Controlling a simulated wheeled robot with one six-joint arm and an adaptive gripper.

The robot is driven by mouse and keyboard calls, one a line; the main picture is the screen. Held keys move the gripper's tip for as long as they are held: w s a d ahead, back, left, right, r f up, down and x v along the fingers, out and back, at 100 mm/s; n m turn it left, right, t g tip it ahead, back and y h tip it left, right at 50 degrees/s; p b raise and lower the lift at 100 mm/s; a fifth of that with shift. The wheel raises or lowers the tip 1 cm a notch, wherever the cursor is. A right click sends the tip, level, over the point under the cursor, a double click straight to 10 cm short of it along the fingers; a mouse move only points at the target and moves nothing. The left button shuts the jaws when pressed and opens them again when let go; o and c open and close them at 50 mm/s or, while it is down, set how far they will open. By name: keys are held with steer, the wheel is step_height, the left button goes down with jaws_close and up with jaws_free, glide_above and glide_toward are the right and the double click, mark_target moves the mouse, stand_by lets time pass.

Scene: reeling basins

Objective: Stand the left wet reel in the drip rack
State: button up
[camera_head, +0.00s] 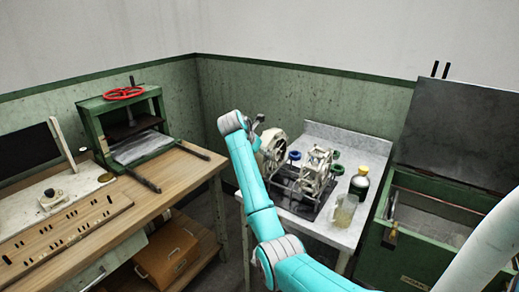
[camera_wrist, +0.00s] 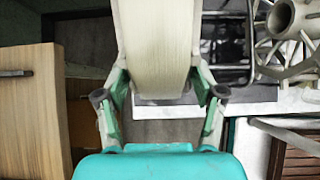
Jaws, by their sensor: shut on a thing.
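My gripper (camera_wrist: 157,82) is shut on a cream reel, the left one, whose pale band (camera_wrist: 155,40) fills the space between the fingers in the wrist view. In the head view this reel (camera_head: 272,148) is at the left edge of the pale worktop, partly behind my arm; I cannot tell whether it touches anything. A second cream reel (camera_head: 317,172) stands to its right, over the black rack (camera_head: 291,199); it also shows in the wrist view (camera_wrist: 284,30). Dark rack wires (camera_wrist: 226,48) lie just right of the held reel in the wrist view.
A yellow-capped bottle (camera_head: 359,184) and a clear jug (camera_head: 344,212) stand at the right of the worktop (camera_head: 345,143). Green and blue rings lie beside the reels. A wooden bench with a green press (camera_head: 122,112) is left; an open green chest (camera_head: 422,225) is right.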

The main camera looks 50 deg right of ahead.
steer(key=shift+f, duration=0.1)
steer(key=o, duration=1.4)
steer(key=shift+c, duration=0.2)
steer(key=v, duration=1.2)
